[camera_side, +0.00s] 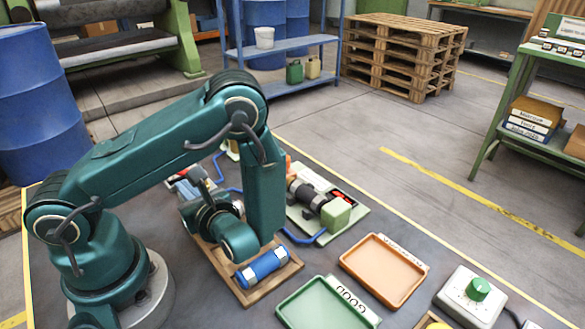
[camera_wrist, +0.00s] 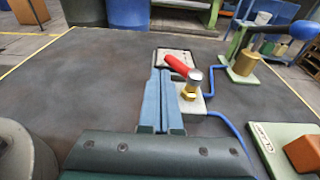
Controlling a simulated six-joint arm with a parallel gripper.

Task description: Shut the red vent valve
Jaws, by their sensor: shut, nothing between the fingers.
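The vent valve has a red handle (camera_wrist: 176,65), a silver cap and a brass body (camera_wrist: 188,92), on a pale plate (camera_wrist: 174,55) in the wrist view. The handle slants from upper left down to the cap. My gripper (camera_wrist: 160,73) is shut and empty, its blue fingers side by side just left of the brass body. The fingertips lie close below the handle in the picture; I cannot tell whether they touch it.
A blue hose (camera_wrist: 225,118) runs from the valve's right side. In the side view, a wooden tray holds a blue cylinder (camera_side: 262,268). Green tray (camera_side: 290,312), orange tray (camera_side: 350,264) and knob box (camera_side: 463,298) lie to the right. The mat left of the valve is clear in the wrist view.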

